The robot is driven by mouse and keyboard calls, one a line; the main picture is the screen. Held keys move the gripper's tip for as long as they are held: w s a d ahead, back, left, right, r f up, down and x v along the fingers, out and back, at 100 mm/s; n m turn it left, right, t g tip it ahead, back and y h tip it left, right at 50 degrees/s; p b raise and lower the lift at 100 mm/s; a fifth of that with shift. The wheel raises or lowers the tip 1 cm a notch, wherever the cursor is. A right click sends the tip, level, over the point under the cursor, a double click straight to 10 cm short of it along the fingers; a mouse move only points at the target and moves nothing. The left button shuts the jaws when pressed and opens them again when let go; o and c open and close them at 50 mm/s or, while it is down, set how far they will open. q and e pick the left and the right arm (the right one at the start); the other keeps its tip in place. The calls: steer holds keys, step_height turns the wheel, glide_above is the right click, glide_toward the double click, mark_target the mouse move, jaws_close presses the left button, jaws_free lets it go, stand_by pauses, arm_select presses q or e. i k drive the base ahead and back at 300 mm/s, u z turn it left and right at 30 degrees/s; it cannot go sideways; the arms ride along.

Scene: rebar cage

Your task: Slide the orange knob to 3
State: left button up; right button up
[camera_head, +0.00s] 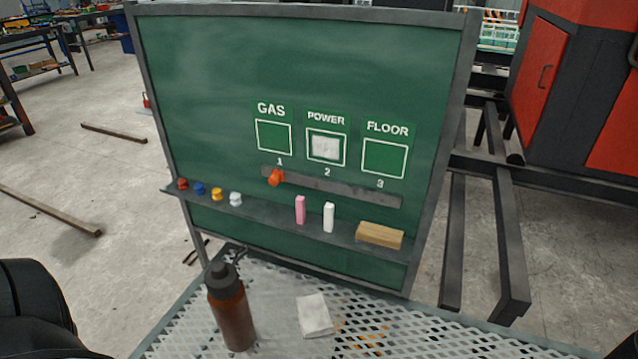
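The orange knob (276,178) sits at the left end of a dark slider rail (335,189) on a green board (215,90). The knob is just below the number 1. The numbers 2 and 3 stand further right above the rail, with 3 near its right end. Boxes labelled GAS, POWER and FLOOR are above the numbers; the POWER box holds a whitish square (326,147). Dark parts of my own body show at the lower left. Neither gripper is in view.
A ledge (265,221) below the rail holds coloured magnets, pink chalk (300,210), white chalk (328,217) and a wooden block (380,235). A mesh table (400,335) in front bears a brown bottle (231,310) and a white cloth-like square (314,316).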

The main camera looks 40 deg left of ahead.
mark_target(276, 177)
steer(key=u, duration=0.45)
steer(key=k, duration=1)
steer(key=u, duration=0.95)
steer(key=i, duration=0.8)
steer(key=u, duration=0.7)
